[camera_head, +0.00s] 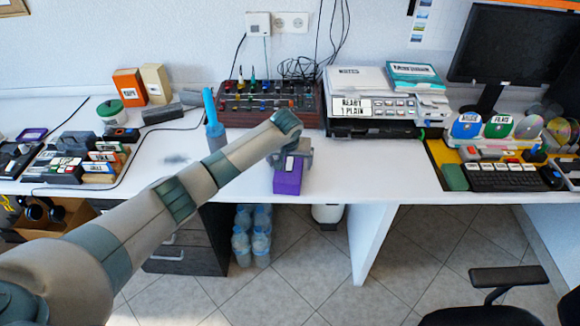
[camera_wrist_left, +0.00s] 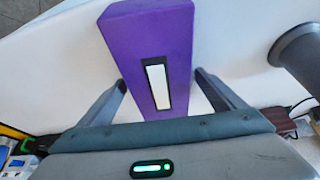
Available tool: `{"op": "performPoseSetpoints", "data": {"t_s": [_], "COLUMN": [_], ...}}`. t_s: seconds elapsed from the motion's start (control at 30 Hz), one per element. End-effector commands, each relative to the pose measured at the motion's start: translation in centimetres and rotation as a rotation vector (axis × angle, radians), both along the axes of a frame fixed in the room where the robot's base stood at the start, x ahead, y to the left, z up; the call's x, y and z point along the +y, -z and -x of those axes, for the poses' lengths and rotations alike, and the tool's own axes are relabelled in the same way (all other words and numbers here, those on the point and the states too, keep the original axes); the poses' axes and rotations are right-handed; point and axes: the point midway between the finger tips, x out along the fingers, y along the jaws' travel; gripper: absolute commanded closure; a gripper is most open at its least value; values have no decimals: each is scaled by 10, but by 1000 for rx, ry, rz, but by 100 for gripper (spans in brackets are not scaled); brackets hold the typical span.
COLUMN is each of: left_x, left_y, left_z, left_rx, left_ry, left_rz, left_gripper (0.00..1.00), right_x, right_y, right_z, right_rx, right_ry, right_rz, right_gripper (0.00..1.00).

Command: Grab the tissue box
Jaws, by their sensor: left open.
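The tissue box, a purple box with a pale slot framed in dark on top (camera_head: 288,182), is at the front edge of the white desk in the head view. It also shows in the left wrist view as a long purple box (camera_wrist_left: 140,40). My left gripper (camera_head: 293,157) is over the far part of the box. In the wrist view my left gripper (camera_wrist_left: 160,82) is open, with one finger on each side of the box and visible gaps between. The part of the box nearest the gripper body is hidden. My right gripper is not in view.
A blue cylindrical object (camera_head: 211,112) stands left of my forearm. A red-brown mixer panel (camera_head: 265,105) and a printer (camera_head: 385,108) stand behind. The white desk (camera_head: 375,165) is clear right of the box. Water bottles (camera_head: 250,235) stand below.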

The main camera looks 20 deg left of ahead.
Motion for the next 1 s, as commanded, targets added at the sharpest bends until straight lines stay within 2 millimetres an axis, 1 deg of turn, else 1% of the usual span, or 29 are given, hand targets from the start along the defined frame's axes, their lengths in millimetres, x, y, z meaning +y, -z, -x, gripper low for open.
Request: {"op": "performPoseSetpoints", "data": {"t_s": [0.1, 0.13, 0.17, 0.2, 0.27, 0.3, 0.33, 0.63, 0.77, 0.87, 1.0], "left_x": [0, 0, 0, 0, 0, 0, 0, 0, 0, 0, -1], "left_y": [0, 0, 0, 0, 0, 0, 0, -2, -6, -15, -35], "left_z": [0, 0, 0, 0, 0, 0, 0, 0, 0, -1, -1], "left_rx": [0, 0, 0, 0, 0, 0, 0, -1, -1, -2, -5], "left_ry": [0, 0, 0, 0, 0, 0, 0, 0, 0, 0, 0], "left_rz": [0, 0, 0, 0, 0, 0, 0, 0, 0, 1, 2], "left_gripper": [12, 14, 21, 31, 45, 55, 60, 59, 59, 59, 59], "right_x": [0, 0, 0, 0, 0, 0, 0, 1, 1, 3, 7], "right_y": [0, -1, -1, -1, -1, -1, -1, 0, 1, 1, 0], "right_z": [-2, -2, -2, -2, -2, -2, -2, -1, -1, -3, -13], "right_rx": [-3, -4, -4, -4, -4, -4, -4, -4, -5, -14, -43], "right_ry": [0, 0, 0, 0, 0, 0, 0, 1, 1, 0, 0], "right_rz": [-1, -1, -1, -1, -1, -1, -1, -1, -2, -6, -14], "right_gripper": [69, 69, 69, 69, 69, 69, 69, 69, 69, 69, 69]}}
